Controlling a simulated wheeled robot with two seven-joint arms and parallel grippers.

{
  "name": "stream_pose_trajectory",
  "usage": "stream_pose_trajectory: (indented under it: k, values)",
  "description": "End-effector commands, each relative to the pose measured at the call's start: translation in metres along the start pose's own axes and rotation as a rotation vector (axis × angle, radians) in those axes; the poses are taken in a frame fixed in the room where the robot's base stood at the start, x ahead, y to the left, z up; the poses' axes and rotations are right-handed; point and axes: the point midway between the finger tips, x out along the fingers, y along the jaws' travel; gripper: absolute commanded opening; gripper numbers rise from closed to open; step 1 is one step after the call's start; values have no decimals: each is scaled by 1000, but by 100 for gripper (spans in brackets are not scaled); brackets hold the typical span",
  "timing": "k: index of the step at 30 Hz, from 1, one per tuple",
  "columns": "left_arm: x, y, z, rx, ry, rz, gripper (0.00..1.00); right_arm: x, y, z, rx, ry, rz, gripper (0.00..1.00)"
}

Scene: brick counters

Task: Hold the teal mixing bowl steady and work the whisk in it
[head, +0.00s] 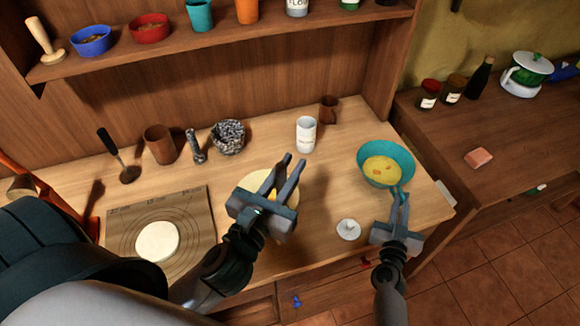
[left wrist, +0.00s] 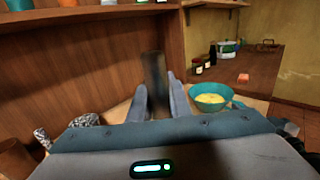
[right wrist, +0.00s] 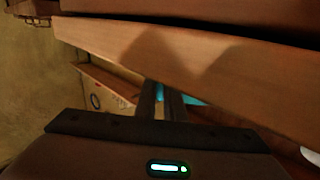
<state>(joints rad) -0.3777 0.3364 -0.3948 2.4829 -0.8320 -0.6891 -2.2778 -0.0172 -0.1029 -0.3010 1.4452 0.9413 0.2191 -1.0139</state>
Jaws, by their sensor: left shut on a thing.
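The teal mixing bowl (head: 402,157) stands at the counter's right end with yellow contents in it. It also shows in the left wrist view (left wrist: 222,90). My right gripper (head: 400,199) is at the bowl's near side, its fingers around a teal projection of the rim. A strip of teal shows between them in the right wrist view; whether they press on it is unclear. My left gripper (head: 283,172) is left of the bowl, shut on a dark upright handle (left wrist: 154,75), seemingly the whisk's. The whisk's wires are not seen.
A cream round dish (head: 258,181) lies behind my left gripper. A white canister (head: 306,134) and brown mug (head: 328,109) stand behind. A small white knobbed piece (head: 348,229) lies left of my right gripper. A baking mat (head: 190,208) with dough (head: 157,241) is at left.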

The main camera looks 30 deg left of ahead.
Motion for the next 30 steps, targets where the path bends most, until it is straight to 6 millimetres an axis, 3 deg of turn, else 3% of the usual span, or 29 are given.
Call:
stream_pose_trajectory:
  k: [8, 14, 20, 30]
  values:
    - [4, -1, 1, 0, -2, -5, 0, 0, 0, 0, 0, 0, 0, 0]
    - [23, -8, 4, 2, -4, -29, 0, 0, 0, 0, 0, 0, 0, 0]
    - [73, -24, -8, -2, -3, -12, 0, 0, 0, 0, 1, 1, 0, 0]
    - [183, -73, -12, -2, -3, 17, 0, 0, 0, 0, 1, 1, 0, 0]
